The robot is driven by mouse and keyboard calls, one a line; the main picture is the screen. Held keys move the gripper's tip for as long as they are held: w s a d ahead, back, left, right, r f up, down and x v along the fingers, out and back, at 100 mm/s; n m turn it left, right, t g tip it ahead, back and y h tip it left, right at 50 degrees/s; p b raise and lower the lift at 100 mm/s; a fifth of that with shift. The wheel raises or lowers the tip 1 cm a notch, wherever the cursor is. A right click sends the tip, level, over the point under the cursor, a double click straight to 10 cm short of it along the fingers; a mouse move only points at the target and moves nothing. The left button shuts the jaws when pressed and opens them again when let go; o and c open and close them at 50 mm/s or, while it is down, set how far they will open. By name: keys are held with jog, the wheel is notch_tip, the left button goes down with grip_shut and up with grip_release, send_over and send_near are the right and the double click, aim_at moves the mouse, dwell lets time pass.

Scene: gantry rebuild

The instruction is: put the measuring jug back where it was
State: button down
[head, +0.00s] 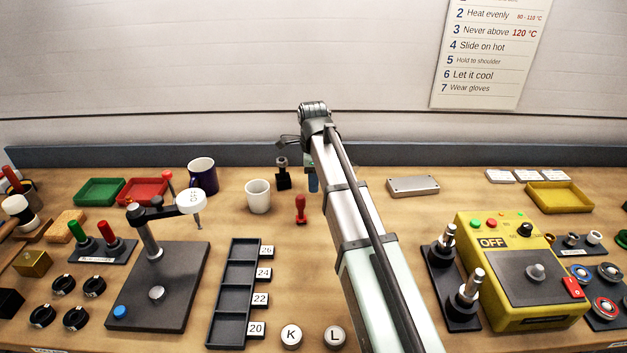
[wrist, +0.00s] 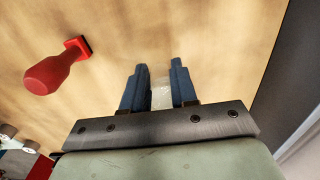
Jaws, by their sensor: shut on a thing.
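In the wrist view, my gripper (wrist: 161,78) has its two blue fingers closed on a pale, clear-looking thing with faint white marks, which I take to be the measuring jug (wrist: 161,97). Only a narrow strip of it shows between the fingers; the wooden bench top lies beyond. In the head view, my arm hides most of the gripper; a blue finger (head: 313,184) shows at its left edge, near the back of the bench. The jug cannot be made out there. I cannot tell whether it touches the bench.
A red stamp (head: 300,209) stands close to the left of my gripper, also in the wrist view (wrist: 55,70). A white cup (head: 258,197), a purple mug (head: 203,177) and a black stamp (head: 283,175) are further left. A grey metal box (head: 413,187) lies to the right.

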jog(key=shift+f, duration=0.1)
jog(key=c, duration=0.9)
grip_release()
notch_tip(320, 180, up, 12)
jog(key=shift+r, duration=0.15)
